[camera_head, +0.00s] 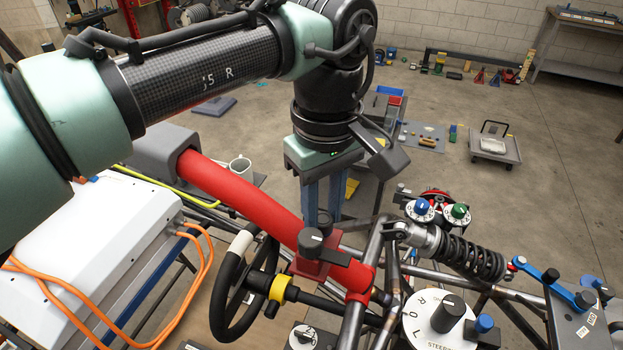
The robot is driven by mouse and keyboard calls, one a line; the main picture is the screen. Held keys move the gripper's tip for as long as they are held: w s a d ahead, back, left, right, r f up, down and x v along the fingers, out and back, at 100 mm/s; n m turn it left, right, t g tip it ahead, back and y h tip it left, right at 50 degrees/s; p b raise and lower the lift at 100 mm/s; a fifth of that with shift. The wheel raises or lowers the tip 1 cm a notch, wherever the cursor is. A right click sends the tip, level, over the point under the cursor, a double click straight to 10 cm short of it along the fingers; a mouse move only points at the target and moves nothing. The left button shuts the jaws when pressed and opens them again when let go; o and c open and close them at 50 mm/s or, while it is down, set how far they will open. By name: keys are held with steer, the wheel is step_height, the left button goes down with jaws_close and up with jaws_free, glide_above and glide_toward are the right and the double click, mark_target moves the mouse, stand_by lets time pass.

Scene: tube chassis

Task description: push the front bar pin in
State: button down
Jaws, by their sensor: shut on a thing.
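A thick red bar (235,194) slopes down from a dark grey holder to the tubular chassis. A red bracket (312,266) sits near its lower end, with a black knob (312,241) standing on it. The knob looks like the head of the front bar pin. My gripper (322,218) points down from its mint-green body, its two blue fingers reaching to the knob. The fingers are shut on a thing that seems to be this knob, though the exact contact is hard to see. How deep the pin sits is hidden.
A coil-over shock (470,256) and a white dial (436,318) are to the right. A white box (95,250) with orange cables is further left.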

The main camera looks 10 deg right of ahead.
mark_target(322, 218)
steer(key=shift+f, duration=1)
steer(key=c, duration=0.6)
jaws_free()
steer(key=shift+f, duration=0.1)
step_height(322, 218, up, 13)
steer(key=b, duration=0.3)
